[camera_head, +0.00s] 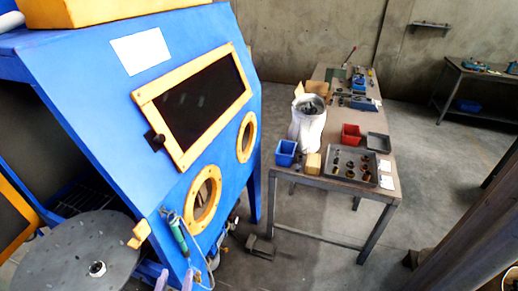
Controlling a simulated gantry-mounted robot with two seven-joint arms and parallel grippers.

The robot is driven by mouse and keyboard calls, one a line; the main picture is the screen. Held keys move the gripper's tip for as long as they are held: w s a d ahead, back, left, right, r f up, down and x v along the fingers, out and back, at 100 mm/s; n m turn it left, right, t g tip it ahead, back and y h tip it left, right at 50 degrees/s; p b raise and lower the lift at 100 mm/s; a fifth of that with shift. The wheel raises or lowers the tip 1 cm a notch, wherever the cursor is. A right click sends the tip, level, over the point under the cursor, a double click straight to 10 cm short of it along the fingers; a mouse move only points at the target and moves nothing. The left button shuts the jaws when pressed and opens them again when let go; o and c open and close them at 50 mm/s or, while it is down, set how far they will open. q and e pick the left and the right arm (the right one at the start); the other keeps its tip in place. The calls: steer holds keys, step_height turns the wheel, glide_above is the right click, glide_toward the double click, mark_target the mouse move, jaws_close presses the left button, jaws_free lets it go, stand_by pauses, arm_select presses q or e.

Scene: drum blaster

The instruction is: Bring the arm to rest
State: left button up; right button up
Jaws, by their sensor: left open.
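The two pale fingertips of my left gripper (174,281) show at the bottom edge, left of centre. They stand apart with nothing visible between them. They are in front of the lower part of the blue blasting cabinet (90,75), below a green-handled tool (179,238) on its front. I cannot tell whether they touch anything. The rest of the gripper is cut off by the frame. My right gripper cannot be made out.
A round grey plate (70,252) is close by at lower left. A workbench (345,208) stands right of the cabinet with a white sack (306,128), a blue bin (285,153), a red bin (351,135) and a parts tray (336,178). Floor is open beyond the bench.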

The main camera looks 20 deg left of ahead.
arm_select(q)
steer(key=s+d+f+m+g+h, duration=0.3)
steer(key=s+d+f+g, duration=0.1)
steer(key=s+g, duration=0.25)
steer(key=s+d+f+m+g+h, duration=0.2)
steer(key=s+d+f+m+g, duration=0.15)
steer(key=s+g, duration=0.3)
steer(key=w+p+v, duration=0.2)
steer(key=p+v, duration=0.8)
steer(key=p, duration=0.1)
steer(key=w+r+p+v, duration=0.1)
steer(key=w+p+v, duration=0.2)
steer(key=p+v, duration=0.7)
steer(key=shift+s+d+n+t+p, duration=0.3)
steer(key=shift+s+n+t+p, duration=0.05)
steer(key=shift+n+t+p, duration=0.1)
steer(key=shift+r, duration=0.15)
step_height(320, 180, down, 55)
steer(key=b, duration=5.5)
